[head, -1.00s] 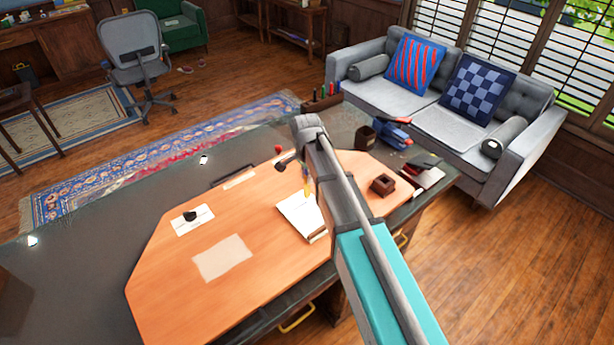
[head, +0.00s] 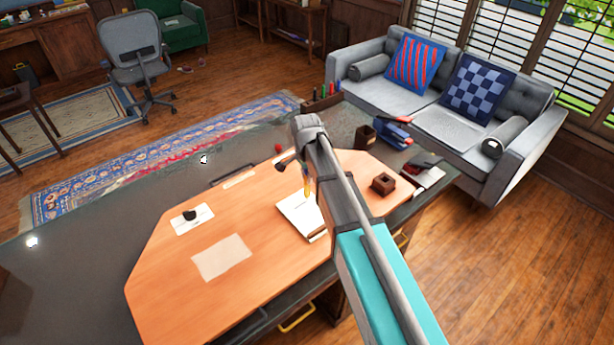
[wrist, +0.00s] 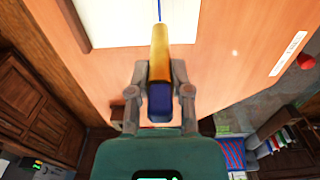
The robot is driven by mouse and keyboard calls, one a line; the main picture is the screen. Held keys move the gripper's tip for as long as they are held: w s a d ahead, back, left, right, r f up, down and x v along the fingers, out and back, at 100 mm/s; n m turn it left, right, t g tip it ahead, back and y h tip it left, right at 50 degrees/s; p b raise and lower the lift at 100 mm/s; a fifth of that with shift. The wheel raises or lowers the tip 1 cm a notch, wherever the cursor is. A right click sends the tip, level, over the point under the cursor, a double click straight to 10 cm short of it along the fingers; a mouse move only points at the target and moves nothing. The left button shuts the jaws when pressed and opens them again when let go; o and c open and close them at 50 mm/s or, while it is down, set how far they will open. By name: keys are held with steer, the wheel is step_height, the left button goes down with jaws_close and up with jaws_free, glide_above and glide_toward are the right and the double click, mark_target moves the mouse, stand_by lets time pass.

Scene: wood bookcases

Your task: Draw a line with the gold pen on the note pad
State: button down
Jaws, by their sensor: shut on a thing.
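The note pad (head: 293,210) is white and lies on the orange-tan desk top; it also shows at the top of the wrist view (wrist: 115,22). My gripper (wrist: 158,92) is shut on the gold pen (wrist: 159,55), which has a dark blue rear end. The pen's front end is over the pad. A thin blue line runs from the pen's tip to the top edge of the wrist view, over the white page. In the head view the pen (head: 308,188) shows small above the pad, beside my arm, which hides part of the pad. Tip contact is hard to tell.
A small dark wooden box (head: 383,184) stands right of the pad, with a pen cup (head: 365,137) behind it. A red object (head: 279,148) lies at the desk's far edge. A pale sheet (head: 221,257) and a card (head: 192,218) lie to the left.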

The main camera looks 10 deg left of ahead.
steer(key=shift+f+b, duration=0.35)
stand_by(0.7)
steer(key=shift+s+a, duration=0.15)
steer(key=shift+a, duration=0.05)
steer(key=shift+s+a, duration=0.25)
steer(key=shift+s+a, duration=0.2)
stand_by(0.8)
steer(key=shift+s+a, duration=0.25)
steer(key=shift+s+a, duration=1.1)
steer(key=shift+s, duration=0.05)
stand_by(1.4)
steer(key=shift+w+d, duration=0.1)
steer(key=shift+w, duration=0.05)
steer(key=shift+w+d, duration=0.4)
steer(key=shift+w+d, duration=1)
stand_by(1.3)
